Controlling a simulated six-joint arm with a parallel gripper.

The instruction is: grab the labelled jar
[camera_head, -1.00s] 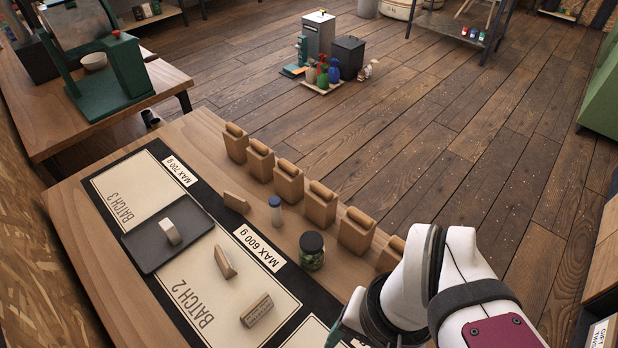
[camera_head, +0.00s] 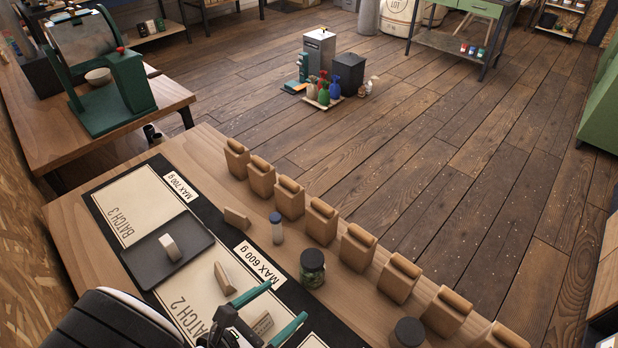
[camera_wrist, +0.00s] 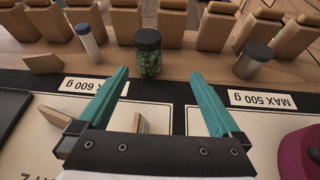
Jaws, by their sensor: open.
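A glass jar (camera_head: 312,269) with a dark lid and green contents stands upright on the table; in the wrist view this jar (camera_wrist: 149,58) is ahead of my fingertips, roughly centred between them. A slim vial (camera_head: 277,229) with a blue cap and pale body stands to its left, also in the wrist view (camera_wrist: 88,41). A third dark-lidded jar (camera_head: 407,334) is at the right; in the wrist view this jar (camera_wrist: 252,62) looks greyish. I cannot make out a label clearly on any. My gripper (camera_head: 289,299) is open and empty, with teal fingers (camera_wrist: 160,74) apart above the mat.
Several tan bags (camera_head: 322,222) line the table edge behind the jars. A green machine (camera_head: 113,90) stands on another table.

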